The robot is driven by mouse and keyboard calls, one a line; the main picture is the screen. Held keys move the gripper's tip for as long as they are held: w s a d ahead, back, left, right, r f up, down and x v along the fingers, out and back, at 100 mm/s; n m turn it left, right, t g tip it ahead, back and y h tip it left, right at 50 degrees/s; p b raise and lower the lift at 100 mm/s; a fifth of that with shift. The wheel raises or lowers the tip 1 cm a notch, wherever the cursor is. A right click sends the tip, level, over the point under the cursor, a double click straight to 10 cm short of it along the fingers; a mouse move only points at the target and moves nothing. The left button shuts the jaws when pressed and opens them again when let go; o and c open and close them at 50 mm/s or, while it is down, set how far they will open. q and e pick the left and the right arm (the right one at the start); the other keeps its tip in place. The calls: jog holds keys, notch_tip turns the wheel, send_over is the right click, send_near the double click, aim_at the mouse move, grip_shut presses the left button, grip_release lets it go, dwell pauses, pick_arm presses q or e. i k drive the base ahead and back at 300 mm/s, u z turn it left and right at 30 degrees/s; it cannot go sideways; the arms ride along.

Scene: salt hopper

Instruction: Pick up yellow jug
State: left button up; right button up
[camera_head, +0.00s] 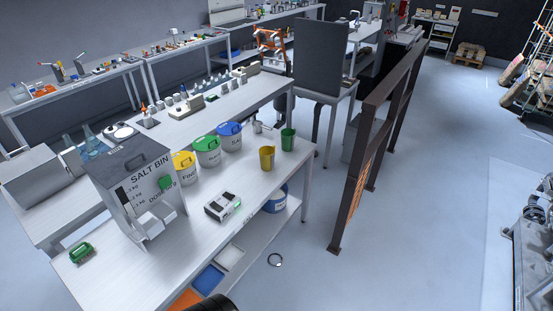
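The yellow jug (267,158) stands upright near the right end of the white table (228,238), close to the table's right edge. A green jug (288,139) stands just behind it and to its right. Nothing touches the yellow jug as far as I can see. Neither of my grippers is in view.
The grey salt bin (135,190) stands on the table's left part. Tubs with yellow (183,160), green (207,143) and blue (229,129) lids line the back edge. A small scale-like device (223,206) sits in front. A brown barrier (368,150) stands to the right.

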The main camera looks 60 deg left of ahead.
aim_at(267, 153)
jog(key=i, duration=1.9)
jog(key=u, duration=0.75)
jog(key=i, duration=1.2)
jog(key=u, duration=1.65)
jog(key=i, duration=0.6)
jog(key=u, duration=0.5)
